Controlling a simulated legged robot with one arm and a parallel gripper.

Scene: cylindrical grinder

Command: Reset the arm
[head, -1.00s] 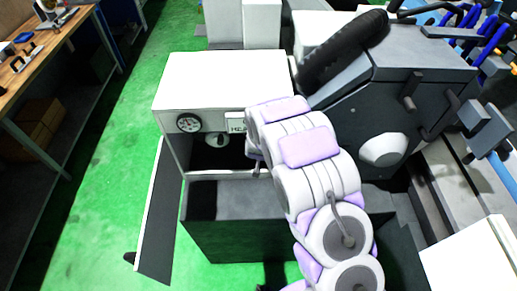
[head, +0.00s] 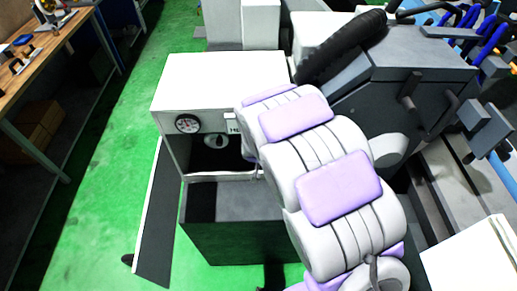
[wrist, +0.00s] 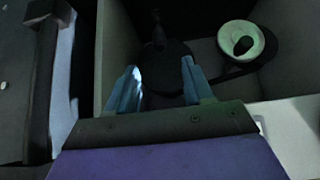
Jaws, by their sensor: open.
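My arm, white with purple pads, reaches over the grinder's cabinet (head: 225,80) in the head view. The arm hides my gripper there. In the wrist view my gripper (wrist: 160,78) is open, its two light-blue fingers apart. A dark round knob or handle (wrist: 168,62) shows between and beyond the fingers; I see no grip on it. A pale round part with a dark centre (wrist: 241,41) is to the right of the fingers, inside a dark recess. The head view shows a round knob (head: 214,141) in the cabinet's opening.
The cabinet's door (head: 157,215) hangs open at the left. A gauge (head: 188,124) is on the cabinet front. The dark grinder housing (head: 405,90) with a black hose (head: 342,47) stands at the right. A wooden workbench (head: 40,50) is far left, with clear green floor (head: 110,150) between.

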